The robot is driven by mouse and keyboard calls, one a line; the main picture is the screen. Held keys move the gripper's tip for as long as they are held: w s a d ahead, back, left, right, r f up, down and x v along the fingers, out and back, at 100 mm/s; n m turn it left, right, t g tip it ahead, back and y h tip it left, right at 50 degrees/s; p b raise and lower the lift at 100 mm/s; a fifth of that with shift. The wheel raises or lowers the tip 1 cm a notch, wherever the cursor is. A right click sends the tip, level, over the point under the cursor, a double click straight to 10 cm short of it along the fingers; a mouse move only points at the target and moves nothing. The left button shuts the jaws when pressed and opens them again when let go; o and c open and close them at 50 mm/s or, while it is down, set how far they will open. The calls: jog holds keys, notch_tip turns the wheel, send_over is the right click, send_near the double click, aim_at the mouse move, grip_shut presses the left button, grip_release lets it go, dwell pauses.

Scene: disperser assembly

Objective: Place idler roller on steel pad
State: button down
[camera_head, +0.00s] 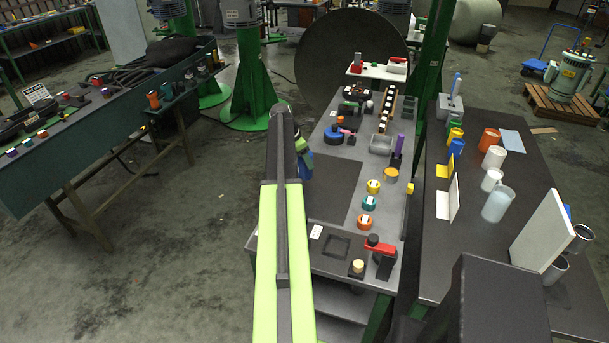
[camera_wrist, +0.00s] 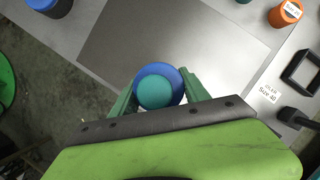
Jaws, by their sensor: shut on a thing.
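A blue roller with a teal top (camera_wrist: 155,93) sits between the green fingers of my gripper (camera_wrist: 158,85) in the wrist view. The fingers are shut on its sides. In the head view, a blue part (camera_head: 306,166) shows beside my arm at the bench's left edge, and my arm hides most of the gripper. A flat grey square plate, which looks like the steel pad (camera_wrist: 190,42), lies on the bench just beyond the held roller. It also shows in the head view (camera_head: 335,190), bare on top. The gap between roller and plate cannot be told.
Yellow, teal and orange rollers (camera_head: 367,221) stand right of the plate. A black square frame (camera_head: 337,245), a white label (camera_wrist: 268,96) and a red-handled device (camera_head: 382,253) are at the near end. A blue part (camera_head: 333,135) stands beyond the plate. Floor lies left.

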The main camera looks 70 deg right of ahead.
aim_at(305, 165)
jog(key=shift+f+b, duration=2.1)
jog(key=shift+f, duration=0.1)
jog(key=shift+r, duration=0.2)
jog(key=shift+f, duration=0.1)
jog(key=c, duration=0.6)
grip_release()
jog(key=shift+o, duration=0.2)
jog(key=shift+w+r+p, duration=0.1)
jog(key=shift+r+p, duration=0.3)
jog(key=shift+p, duration=0.05)
jog(key=p+v, duration=1)
jog(key=v, duration=0.1)
jog(key=shift+a+r, duration=0.15)
